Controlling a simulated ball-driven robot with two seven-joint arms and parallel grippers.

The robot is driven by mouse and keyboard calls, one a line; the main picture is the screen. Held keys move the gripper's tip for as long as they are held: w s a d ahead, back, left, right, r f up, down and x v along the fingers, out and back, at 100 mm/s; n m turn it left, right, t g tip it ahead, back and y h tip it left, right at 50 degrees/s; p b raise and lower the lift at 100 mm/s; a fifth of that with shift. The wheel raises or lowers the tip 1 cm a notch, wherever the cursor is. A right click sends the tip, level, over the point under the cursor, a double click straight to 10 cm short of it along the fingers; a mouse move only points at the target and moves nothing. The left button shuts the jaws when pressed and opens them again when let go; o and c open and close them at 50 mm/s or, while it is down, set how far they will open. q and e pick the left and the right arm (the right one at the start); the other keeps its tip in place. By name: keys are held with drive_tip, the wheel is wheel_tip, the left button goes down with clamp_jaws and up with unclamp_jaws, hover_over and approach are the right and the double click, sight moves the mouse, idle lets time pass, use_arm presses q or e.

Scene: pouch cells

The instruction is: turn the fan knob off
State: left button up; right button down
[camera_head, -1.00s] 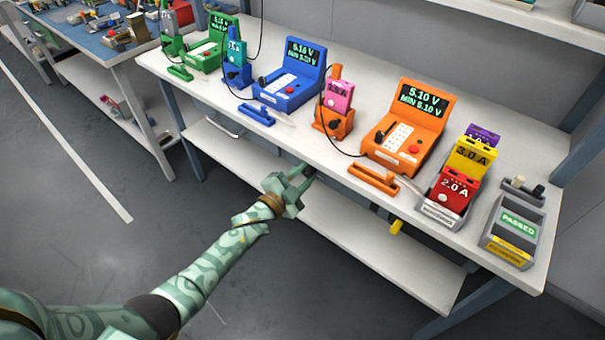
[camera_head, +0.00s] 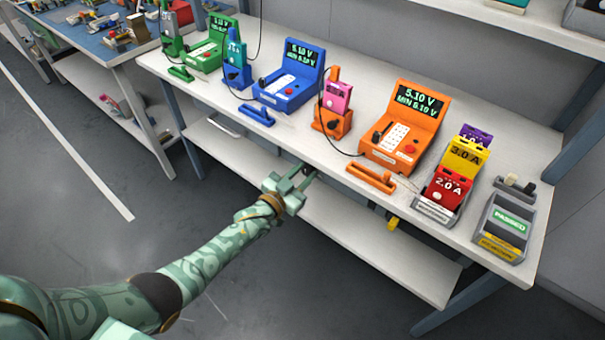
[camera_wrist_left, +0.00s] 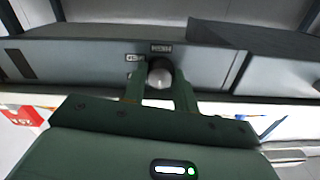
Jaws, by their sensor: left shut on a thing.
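In the head view my left gripper (camera_head: 306,173) is at the front edge of the white bench (camera_head: 300,138), below the tabletop. The knob is mostly hidden by the fingers there. My right gripper is not in view.
Above the gripper, the bench holds an orange tester (camera_head: 405,130), a blue tester (camera_head: 290,78) and a green tester (camera_head: 210,45). An orange handle-shaped piece (camera_head: 371,179) lies near the front edge. A lower shelf (camera_head: 350,240) runs under the bench. Open floor lies in front.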

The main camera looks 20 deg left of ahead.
use_arm(q)
drive_tip(key=shift+s+f, duration=0.1)
drive_tip(key=shift+f, duration=0.05)
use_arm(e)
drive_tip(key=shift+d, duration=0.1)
use_arm(q)
drive_tip(key=o, duration=1)
drive_tip(key=p+v, duration=0.5)
drive_tip(key=v, duration=1.1)
drive_tip(key=shift+s+a, duration=0.1)
drive_tip(key=shift+s, duration=0.05)
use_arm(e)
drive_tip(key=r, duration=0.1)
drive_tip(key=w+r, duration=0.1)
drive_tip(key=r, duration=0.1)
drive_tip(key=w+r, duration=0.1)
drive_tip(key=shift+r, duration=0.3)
